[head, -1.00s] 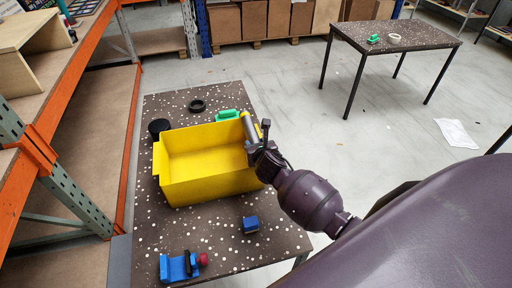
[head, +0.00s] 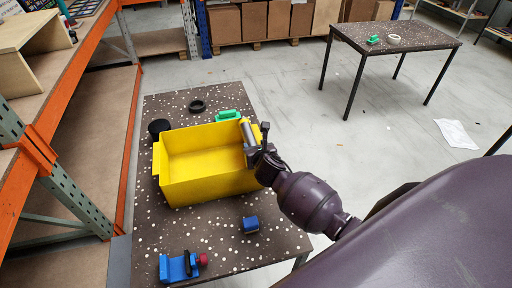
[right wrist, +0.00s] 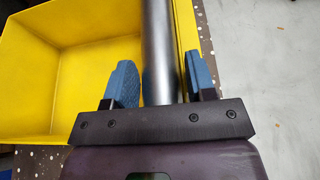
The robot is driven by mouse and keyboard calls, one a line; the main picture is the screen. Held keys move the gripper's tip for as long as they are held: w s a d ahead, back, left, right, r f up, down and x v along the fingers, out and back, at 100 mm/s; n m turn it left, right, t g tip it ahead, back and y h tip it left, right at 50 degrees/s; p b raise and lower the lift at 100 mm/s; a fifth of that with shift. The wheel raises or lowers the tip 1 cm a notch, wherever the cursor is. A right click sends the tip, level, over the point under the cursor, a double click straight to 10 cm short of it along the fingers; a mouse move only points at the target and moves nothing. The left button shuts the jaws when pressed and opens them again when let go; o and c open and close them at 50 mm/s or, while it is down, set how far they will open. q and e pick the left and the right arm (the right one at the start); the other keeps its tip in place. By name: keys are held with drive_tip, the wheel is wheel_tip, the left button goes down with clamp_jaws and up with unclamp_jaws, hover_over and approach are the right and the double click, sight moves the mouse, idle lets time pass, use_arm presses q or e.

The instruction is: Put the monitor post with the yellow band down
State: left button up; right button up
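The monitor post (head: 248,133) is a grey cylinder with a yellow band at its upper end. In the head view it is tilted, top to the left, at the right end of the yellow bin. My right gripper (head: 258,146) is around its lower part. My left gripper is not in view.
The yellow bin (head: 212,184) stands empty on the speckled table (head: 200,232). Around it are a green part (head: 228,115), a black ring (head: 197,106), a black round part (head: 158,128), a blue block (head: 250,225) and a blue fixture (head: 180,267).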

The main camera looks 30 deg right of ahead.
drive_tip(key=shift+o, duration=1.1)
drive_tip(key=shift+s+d+f, duration=0.1)
drive_tip(key=shift+s+f, duration=0.1)
drive_tip(key=shift+f, duration=0.3)
drive_tip(key=shift+d, duration=0.1)
drive_tip(key=shift+s, duration=0.1)
drive_tip(key=shift+r, duration=0.65)
drive_tip(key=p+v, duration=0.2)
drive_tip(key=v, duration=0.9)
drive_tip(key=s+f+m+y, duration=0.1)
drive_tip(key=s+m, duration=0.4)
drive_tip(key=m, duration=0.5)
drive_tip(key=s+a+f+m+g+y, duration=0.1)
drive_tip(key=s+f+m, duration=0.3)
drive_tip(key=m, duration=0.7)
drive_tip(key=s+a+f+m+y, duration=0.1)
drive_tip(key=s+f+m, duration=0.2)
drive_tip(key=s+m, duration=0.4)
drive_tip(key=m, duration=0.4)
drive_tip(key=shift+s+y, duration=0.25)
drive_tip(key=shift+y, duration=0.05)
